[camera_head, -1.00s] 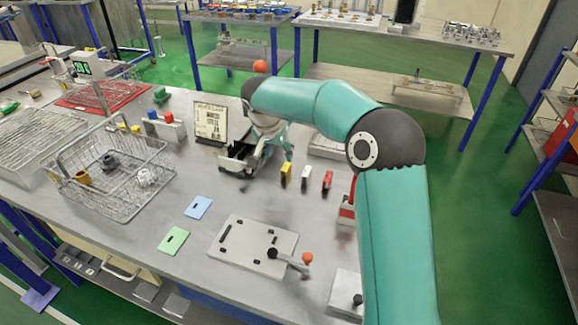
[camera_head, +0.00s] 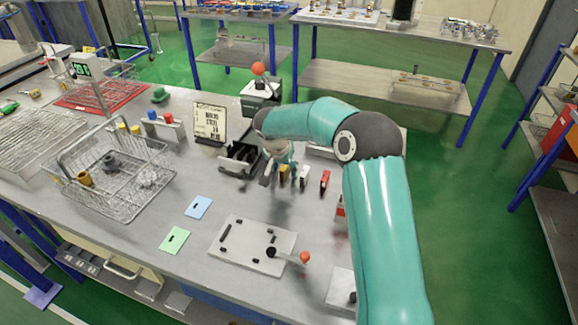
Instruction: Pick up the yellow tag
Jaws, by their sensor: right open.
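The yellow tag (camera_head: 284,171) stands upright on the metal bench, leftmost in a short row with a white tag (camera_head: 304,175) and a red tag (camera_head: 325,181). My right gripper (camera_head: 276,171) reaches down from above at the yellow tag, with its fingers open. One dark finger shows just left of the tag, and the gripper's body covers the tag's upper part. I cannot tell whether a finger touches it. My left gripper is not in view.
A black open box (camera_head: 239,160) and a sign board (camera_head: 209,123) stand left of the gripper. A grey plate with an orange-knobbed lever (camera_head: 250,246) lies in front. A wire basket (camera_head: 115,180) is at the left. Blue (camera_head: 198,207) and green (camera_head: 174,240) cards lie flat.

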